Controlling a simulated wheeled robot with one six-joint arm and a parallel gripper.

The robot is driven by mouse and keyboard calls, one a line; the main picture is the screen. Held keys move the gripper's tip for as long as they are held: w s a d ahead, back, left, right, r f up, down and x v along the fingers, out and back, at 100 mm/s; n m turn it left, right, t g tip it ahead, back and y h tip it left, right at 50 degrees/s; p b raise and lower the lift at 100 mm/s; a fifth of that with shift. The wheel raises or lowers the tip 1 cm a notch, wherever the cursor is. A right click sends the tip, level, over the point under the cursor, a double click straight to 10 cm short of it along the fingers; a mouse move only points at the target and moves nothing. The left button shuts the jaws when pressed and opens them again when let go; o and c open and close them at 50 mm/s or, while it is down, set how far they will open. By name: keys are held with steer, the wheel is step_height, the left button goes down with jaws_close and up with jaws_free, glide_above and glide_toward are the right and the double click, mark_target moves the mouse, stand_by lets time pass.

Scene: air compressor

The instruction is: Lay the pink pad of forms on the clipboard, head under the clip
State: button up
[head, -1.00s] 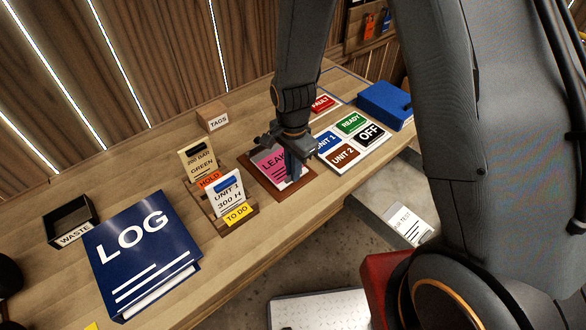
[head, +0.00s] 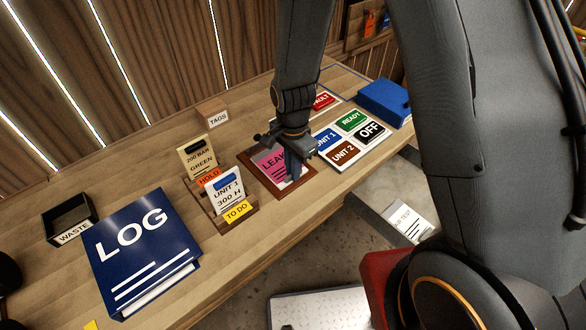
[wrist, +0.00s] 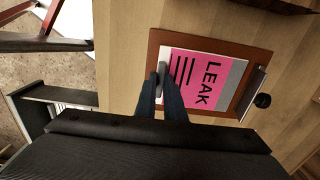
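The pink pad of forms (wrist: 202,80), marked LEAK, lies over the brown clipboard (wrist: 195,37). In the head view the pad (head: 268,162) is partly covered by my gripper. The clip (wrist: 253,92) is at the clipboard's right end in the wrist view. The pad's pale head strip (wrist: 236,82) is close beside the clip; I cannot tell whether its edge is under it. My gripper (wrist: 159,80) is at the opposite end of the pad, its fingers close together on a small grey upright piece there. In the head view my gripper (head: 292,172) points down at the pad.
Sign cards (head: 347,155) lie right of the clipboard (head: 297,188). A wooden card rack (head: 207,200) stands to its left, with a LOG binder (head: 140,245) and WASTE tray (head: 66,222) farther left. A TAGS block (head: 212,114) is behind. The bench's front edge is close.

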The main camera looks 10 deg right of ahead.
steer(key=o, duration=0.5)
steer(key=shift+r+b, duration=0.9)
steer(key=shift+r, duration=3)
steer(key=s+d+r+n+b, duration=0.1)
steer(key=s+d+r+n, duration=0.2)
steer(key=d+n, duration=0.2)
steer(key=s+d+r+n+t+b, duration=0.1)
steer(key=s+d+r+n, duration=0.2)
steer(key=d+n, duration=0.3)
steer(key=shift+s+d, duration=0.8)
steer(key=shift+d, duration=0.15)
